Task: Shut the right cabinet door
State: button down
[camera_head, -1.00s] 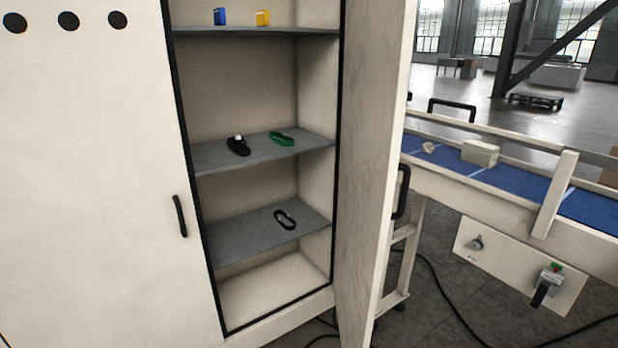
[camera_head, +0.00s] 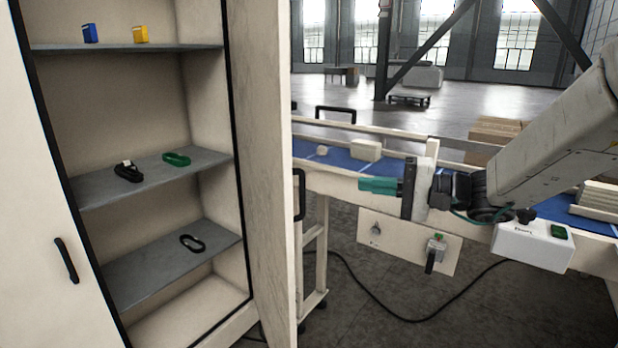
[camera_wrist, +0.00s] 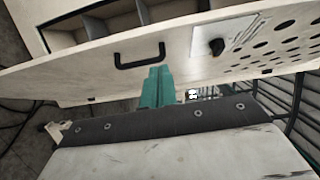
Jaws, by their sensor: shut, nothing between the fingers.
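The right cabinet door (camera_head: 264,150) is a pale panel standing wide open, swung out from the cabinet's right side, seen mostly from its inner face. Its black handle (camera_head: 300,194) shows past the door's edge. In the wrist view the door's pale outer face (camera_wrist: 95,75) spans the picture, with the black handle (camera_wrist: 140,55) just beyond the fingertips. My gripper (camera_head: 364,186) has green fingers, shut and empty, pointing left toward the door from its right side. It also shows in the wrist view (camera_wrist: 156,72). A gap separates it from the door in the head view.
The open cabinet holds grey shelves (camera_head: 120,275) with small items. The left door (camera_head: 25,220) is shut. A blue conveyor (camera_head: 335,161) with a control panel (camera_head: 385,240) stands behind my gripper. A cable (camera_head: 385,318) lies on the floor.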

jog(key=x, duration=1.3)
jog(key=shift+s+r+t, duration=0.25)
jog(key=shift+s+t, duration=0.15)
jog(key=shift+a+m, duration=0.2)
jog(key=shift+m, duration=0.1)
